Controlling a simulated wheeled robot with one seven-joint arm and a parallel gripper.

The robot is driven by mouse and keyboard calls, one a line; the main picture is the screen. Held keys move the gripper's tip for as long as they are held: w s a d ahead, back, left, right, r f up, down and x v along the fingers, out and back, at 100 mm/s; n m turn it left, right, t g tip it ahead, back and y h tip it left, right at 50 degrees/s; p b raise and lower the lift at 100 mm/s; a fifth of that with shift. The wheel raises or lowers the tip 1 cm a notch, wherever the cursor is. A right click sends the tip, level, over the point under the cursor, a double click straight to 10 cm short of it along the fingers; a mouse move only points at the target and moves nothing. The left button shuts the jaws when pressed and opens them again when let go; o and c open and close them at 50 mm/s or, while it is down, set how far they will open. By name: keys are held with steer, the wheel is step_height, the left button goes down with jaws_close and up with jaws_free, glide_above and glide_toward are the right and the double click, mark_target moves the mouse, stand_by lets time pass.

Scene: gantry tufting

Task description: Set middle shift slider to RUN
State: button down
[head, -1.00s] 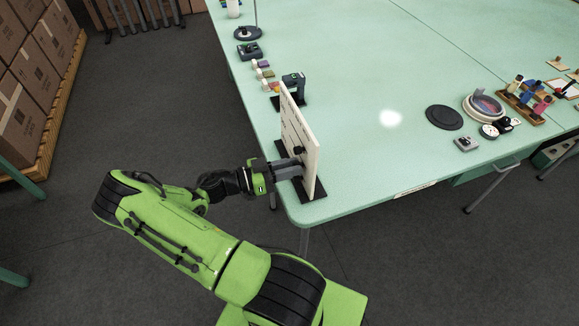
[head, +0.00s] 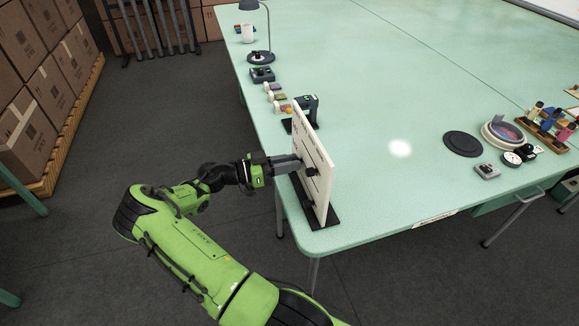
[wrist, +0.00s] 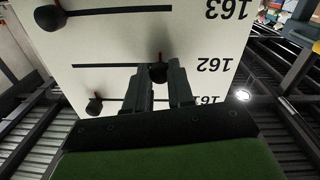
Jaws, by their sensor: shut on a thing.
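The white upright slider panel (head: 318,178) stands on a dark base at the near left table corner. In the wrist view the panel (wrist: 108,45) shows upside-down numbers 163, 162 and 161 beside dark slots. The middle slider knob (wrist: 158,72), in the row marked 162, sits between my fingertips. My gripper (wrist: 158,82) is shut on it; it also shows at the panel's face in the head view (head: 299,162). The 163 knob (wrist: 48,18) and the 161 knob (wrist: 93,107) stand apart from my fingers, toward the picture's left. No RUN lettering is readable.
A dark device (head: 306,107) stands just behind the panel, with small coloured items and a lamp (head: 260,56) farther along the left edge. A black disc (head: 462,144) and a bottle rack (head: 548,128) are at the right. The table's middle is clear.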

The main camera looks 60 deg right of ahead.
steer(key=c, duration=1)
jaws_free()
steer(key=shift+w+d, duration=0.15)
steer(key=shift+w, duration=0.05)
steer(key=v, duration=1.5)
steer(key=shift+w+a+p, duration=0.25)
steer(key=shift+a+p, duration=0.1)
steer(key=shift+r, duration=0.1)
